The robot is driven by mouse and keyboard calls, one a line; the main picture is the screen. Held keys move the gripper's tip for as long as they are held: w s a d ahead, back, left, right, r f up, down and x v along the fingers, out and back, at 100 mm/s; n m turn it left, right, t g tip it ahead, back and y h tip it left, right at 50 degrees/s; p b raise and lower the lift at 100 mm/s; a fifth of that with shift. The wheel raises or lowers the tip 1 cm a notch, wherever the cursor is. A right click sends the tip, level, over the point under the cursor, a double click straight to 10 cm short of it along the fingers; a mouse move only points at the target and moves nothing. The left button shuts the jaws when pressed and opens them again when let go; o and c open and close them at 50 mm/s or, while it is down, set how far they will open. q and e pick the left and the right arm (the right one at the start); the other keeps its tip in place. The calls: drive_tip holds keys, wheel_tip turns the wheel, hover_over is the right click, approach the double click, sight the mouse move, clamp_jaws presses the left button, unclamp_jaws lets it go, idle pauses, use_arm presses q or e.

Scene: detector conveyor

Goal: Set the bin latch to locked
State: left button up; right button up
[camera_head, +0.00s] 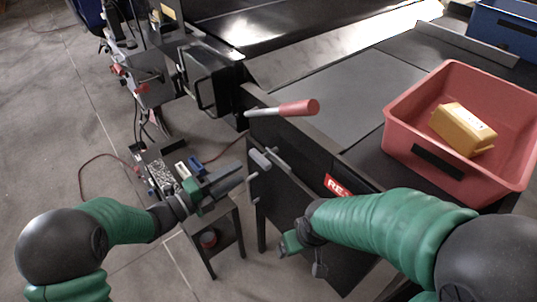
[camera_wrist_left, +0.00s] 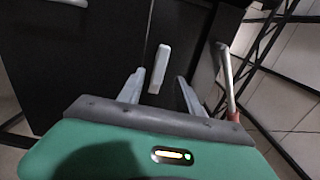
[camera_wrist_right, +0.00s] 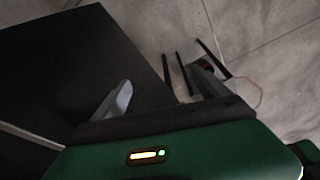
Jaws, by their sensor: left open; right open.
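The bin latch is a small pale grey handle (camera_head: 260,159) on the black bin front, below the red-handled lever. In the left wrist view the handle (camera_wrist_left: 159,68) stands slightly tilted, just beyond and between the fingertips. My left gripper (camera_head: 247,176) is open and points at the latch from the left; I see no clear contact. Its two fingers show in the left wrist view (camera_wrist_left: 159,84). My right gripper is low in front of the bin, its fingers mostly hidden in the head view. The right wrist view shows it open and empty (camera_wrist_right: 160,88).
The red-handled lever (camera_head: 298,108) juts out above the latch. A red tray (camera_head: 402,125) holding a yellow package (camera_head: 461,129) stands on the right. A small dark stand (camera_head: 208,239) with tools is below my left gripper. Open floor lies left.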

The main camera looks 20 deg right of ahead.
sight(268, 156)
use_arm(q)
drive_tip(key=x, duration=1.2)
drive_tip(key=shift+w+f, duration=0.1)
clamp_jaws()
drive_tip(key=shift+f, duration=0.2)
idle(0.6)
